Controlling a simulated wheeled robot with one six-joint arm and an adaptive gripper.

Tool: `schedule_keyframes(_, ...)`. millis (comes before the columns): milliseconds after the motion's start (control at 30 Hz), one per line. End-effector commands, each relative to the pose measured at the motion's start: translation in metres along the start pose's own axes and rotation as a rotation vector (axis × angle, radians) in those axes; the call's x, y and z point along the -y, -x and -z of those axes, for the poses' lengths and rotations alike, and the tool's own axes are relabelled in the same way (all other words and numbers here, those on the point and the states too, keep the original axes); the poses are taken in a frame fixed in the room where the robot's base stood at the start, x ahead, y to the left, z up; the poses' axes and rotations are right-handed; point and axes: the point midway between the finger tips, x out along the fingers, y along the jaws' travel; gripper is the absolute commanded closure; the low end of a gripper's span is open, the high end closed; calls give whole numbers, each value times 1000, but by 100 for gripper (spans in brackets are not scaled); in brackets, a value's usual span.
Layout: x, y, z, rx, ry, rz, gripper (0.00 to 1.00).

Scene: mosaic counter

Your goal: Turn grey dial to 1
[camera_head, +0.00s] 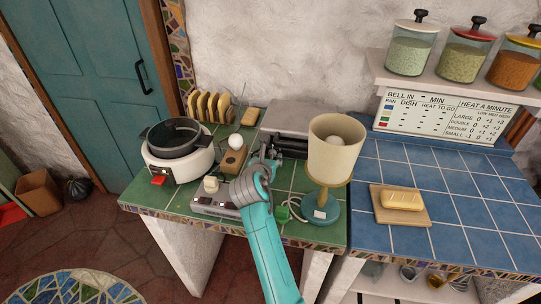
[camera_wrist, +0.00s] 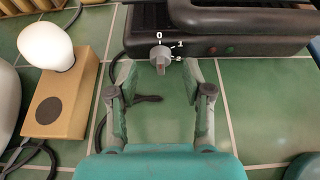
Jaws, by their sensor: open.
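The grey dial (camera_wrist: 160,58) is on the front of a black appliance (camera_wrist: 225,45) in the wrist view. White marks 0, 1 and 2 run from above it round to its right. Its ridge looks about upright, with a reddish patch low on it; I cannot tell for sure which mark it points at. My gripper (camera_wrist: 160,80) is open and empty, its fingers spread left and right, below the dial in the picture and apart from it. In the head view the appliance (camera_head: 300,116) stands behind my arm, and the dial is hidden.
A wooden block with a white bulb (camera_wrist: 46,45) stands left of my gripper. A dark cable lies by the left finger. A lamp (camera_head: 335,150) stands close right of my arm, and a power strip (camera_head: 212,203) lies left. Green tiles before the dial are mostly clear.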

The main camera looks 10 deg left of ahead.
Motion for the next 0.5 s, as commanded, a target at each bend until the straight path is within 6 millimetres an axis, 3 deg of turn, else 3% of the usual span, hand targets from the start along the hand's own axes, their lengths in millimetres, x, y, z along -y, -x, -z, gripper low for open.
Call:
schedule_keyframes(200, 0, -21, 0, 0, 0, 1, 49)
schedule_keyframes(500, 0, -25, 0, 0, 0, 0, 49)
